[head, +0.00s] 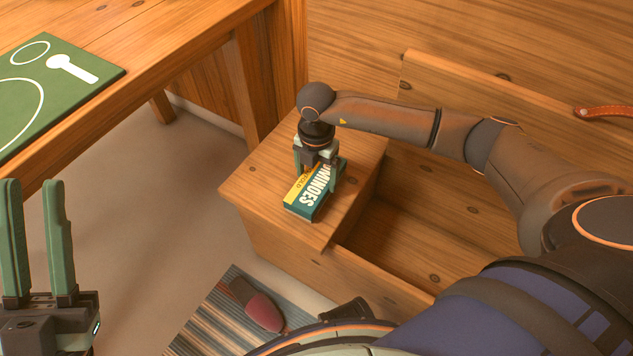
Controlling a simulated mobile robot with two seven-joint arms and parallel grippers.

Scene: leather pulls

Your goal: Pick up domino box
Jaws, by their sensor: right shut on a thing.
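The domino box (309,198) is green and yellow with white lettering. In the head view it is on or just above the wooden end top of the open bench chest; I cannot tell whether it touches the wood. My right gripper (318,177) comes down on it from above and is shut on it, with a finger on each side. The gripper hides part of the box's far end. My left gripper (37,240) is at the lower left, with its two green fingers pointing up, apart and empty.
The open bench chest (283,250) has an empty-looking compartment to the right. Its raised lid carries a leather pull (606,112). A wooden table (150,48) with a green mat (98,72) stands at upper left. A slipper (258,306) lies on a striped rug (205,318).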

